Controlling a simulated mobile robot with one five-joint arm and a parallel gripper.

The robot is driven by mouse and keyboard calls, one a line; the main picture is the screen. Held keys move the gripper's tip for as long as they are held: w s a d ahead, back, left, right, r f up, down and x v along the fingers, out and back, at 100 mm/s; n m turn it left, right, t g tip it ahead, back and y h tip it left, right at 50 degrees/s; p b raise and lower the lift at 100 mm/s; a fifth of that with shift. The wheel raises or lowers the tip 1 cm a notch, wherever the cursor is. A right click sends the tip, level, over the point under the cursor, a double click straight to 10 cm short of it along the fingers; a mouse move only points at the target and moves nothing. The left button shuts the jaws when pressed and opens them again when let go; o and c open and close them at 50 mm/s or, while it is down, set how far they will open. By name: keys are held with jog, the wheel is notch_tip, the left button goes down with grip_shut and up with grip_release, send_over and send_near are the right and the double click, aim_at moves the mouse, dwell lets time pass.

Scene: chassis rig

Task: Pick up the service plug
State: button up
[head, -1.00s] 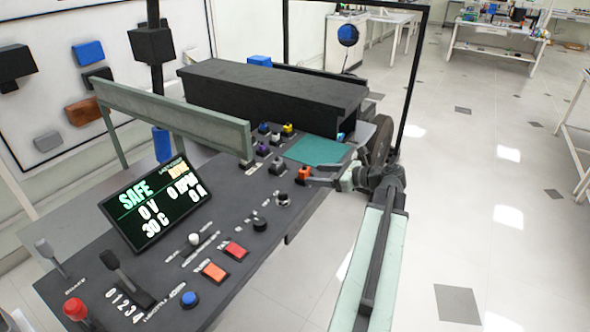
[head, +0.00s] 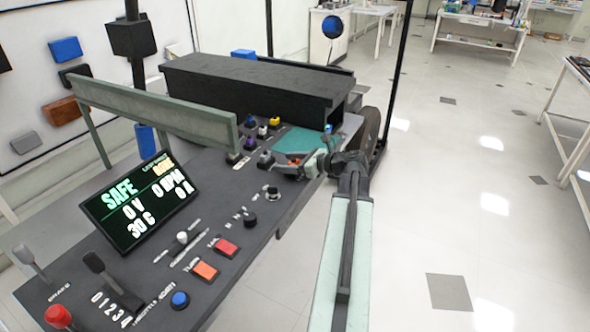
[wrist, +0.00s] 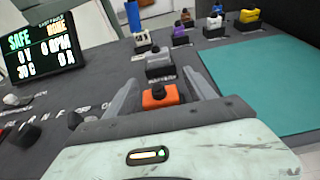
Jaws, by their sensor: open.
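A small orange block with a black knob, probably the service plug (wrist: 160,96), stands upright on the dark panel; I cannot read a label for it. In the wrist view it sits between the two grey fingers of my gripper (wrist: 162,86), close to the palm. The jaws are open, one finger on each side of it; I cannot tell if either touches. In the head view my gripper (head: 287,164) is low over the panel's right side. The orange block (head: 294,161) is partly hidden by the fingers there.
A grey block (wrist: 159,62) stands just beyond the fingers, with several coloured plugs behind it. A teal mat (wrist: 265,85) lies to the right. A long black box (head: 250,90) rises behind. The lit display (head: 138,205) stands at left.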

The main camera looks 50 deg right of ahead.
jog(key=shift+w+f, duration=0.15)
jog(key=shift+w, duration=0.1)
grip_shut()
jog(key=shift+r+p, duration=0.5)
notch_tip(320, 180, up, 3)
jog(key=p, duration=0.3)
jog(key=shift+r, duration=0.1)
jog(key=s+d, duration=0.3)
jog(key=s, duration=0.4)
jog(key=s+d+p, duration=0.1)
jog(key=s+d, duration=0.3)
jog(key=s, duration=0.3)
jog(key=shift+s+d+r, duration=0.2)
jog(key=shift+d+r, duration=0.1)
jog(key=shift+r, duration=0.15)
